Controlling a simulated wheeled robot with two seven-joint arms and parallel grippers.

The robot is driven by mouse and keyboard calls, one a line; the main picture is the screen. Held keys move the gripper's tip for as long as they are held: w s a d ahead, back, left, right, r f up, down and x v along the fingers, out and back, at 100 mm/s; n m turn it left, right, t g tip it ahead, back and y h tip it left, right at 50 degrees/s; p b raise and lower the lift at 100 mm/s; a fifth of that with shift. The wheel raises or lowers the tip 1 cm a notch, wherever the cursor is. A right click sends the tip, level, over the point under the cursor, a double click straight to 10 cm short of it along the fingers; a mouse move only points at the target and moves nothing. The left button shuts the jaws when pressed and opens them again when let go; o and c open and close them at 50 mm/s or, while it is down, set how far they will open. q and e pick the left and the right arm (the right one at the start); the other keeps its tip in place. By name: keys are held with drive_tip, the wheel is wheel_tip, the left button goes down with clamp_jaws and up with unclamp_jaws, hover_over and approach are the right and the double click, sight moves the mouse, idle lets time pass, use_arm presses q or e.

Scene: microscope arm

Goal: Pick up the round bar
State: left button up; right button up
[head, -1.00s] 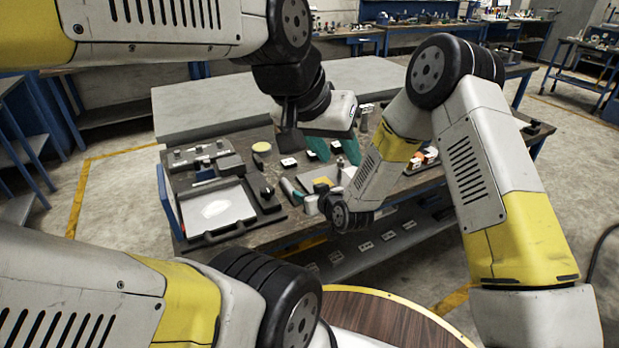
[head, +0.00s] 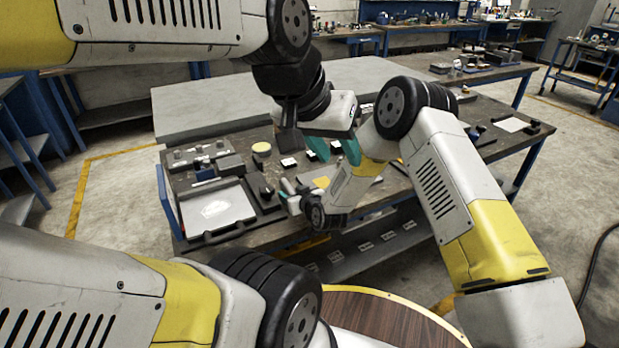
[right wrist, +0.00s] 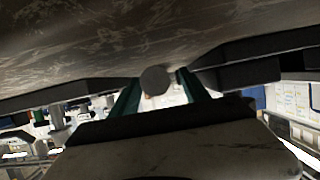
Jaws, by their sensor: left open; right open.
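A grey round piece, probably the round bar (head: 287,186), lies on the table beside the black-rimmed tray, partly hidden by my right gripper. In the right wrist view a grey round end (right wrist: 155,80) shows between the teal fingertips. My right gripper (head: 289,198) is open at that piece; it also shows in the right wrist view (right wrist: 160,92). I cannot tell whether the fingers touch the piece. My left gripper (head: 335,150) is open and empty, with teal fingers pointing down above the back of the table.
A tray (head: 188,228) with a white sheet is at the table's left, with a black knob (head: 265,190) beside it. A yellow disc (head: 261,148), small white-and-black blocks (head: 289,162) and a yellow square (head: 320,182) lie close by. My left gripper hangs near my right forearm.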

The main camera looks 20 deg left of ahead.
clamp_jaws()
idle(1.2)
drive_tip(key=shift+r, duration=0.15)
